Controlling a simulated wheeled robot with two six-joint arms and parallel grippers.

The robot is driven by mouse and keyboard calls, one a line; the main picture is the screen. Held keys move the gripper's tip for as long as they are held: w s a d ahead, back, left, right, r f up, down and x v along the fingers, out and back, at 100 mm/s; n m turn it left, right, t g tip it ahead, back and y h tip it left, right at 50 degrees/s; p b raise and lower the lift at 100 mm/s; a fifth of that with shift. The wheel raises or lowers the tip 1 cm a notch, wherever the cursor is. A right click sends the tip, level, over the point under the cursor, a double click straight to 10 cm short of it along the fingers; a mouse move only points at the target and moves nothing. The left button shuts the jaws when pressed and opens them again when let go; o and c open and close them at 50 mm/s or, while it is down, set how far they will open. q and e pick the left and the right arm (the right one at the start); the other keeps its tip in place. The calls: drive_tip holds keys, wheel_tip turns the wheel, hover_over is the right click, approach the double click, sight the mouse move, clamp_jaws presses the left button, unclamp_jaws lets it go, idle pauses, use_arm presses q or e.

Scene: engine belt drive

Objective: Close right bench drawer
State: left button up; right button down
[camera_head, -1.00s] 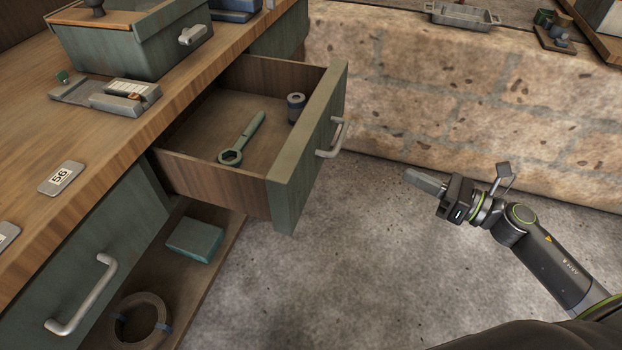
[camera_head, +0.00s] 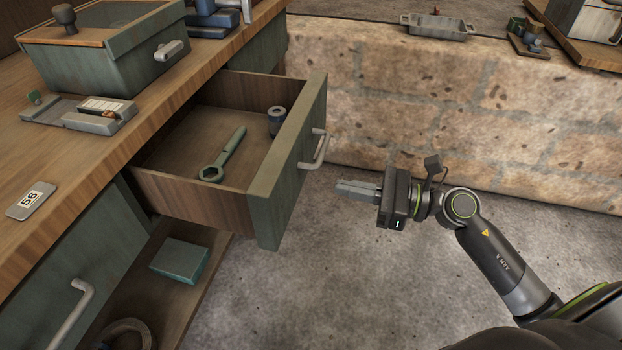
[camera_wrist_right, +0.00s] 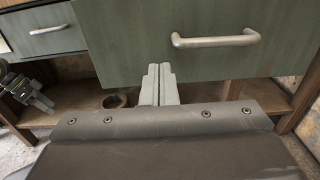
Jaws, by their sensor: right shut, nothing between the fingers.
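The right bench drawer (camera_head: 290,165) is pulled open. My right gripper (camera_head: 342,189) is shut and empty. It points left at the drawer front, a little in front of it and below the handle. In the right wrist view the closed fingers (camera_wrist_right: 159,86) show before the green drawer front (camera_wrist_right: 130,40), with the handle (camera_wrist_right: 215,40) above and to the right.
The wooden bench top (camera_head: 95,165) carries a green box (camera_head: 105,50) and a number tag (camera_head: 31,200). A closed drawer (camera_head: 80,265) is at lower left. A teal box (camera_head: 180,260) lies on the lower shelf. A stone wall (camera_head: 450,105) stands behind; the floor is clear.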

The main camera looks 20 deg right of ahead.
sight(295, 178)
drive_tip(key=x, duration=0.6)
drive_tip(key=shift+w+a, duration=0.5)
drive_tip(key=shift+a, duration=0.1)
use_arm(q)
drive_tip(key=shift+a+f, duration=0.1)
drive_tip(key=shift+f, duration=0.2)
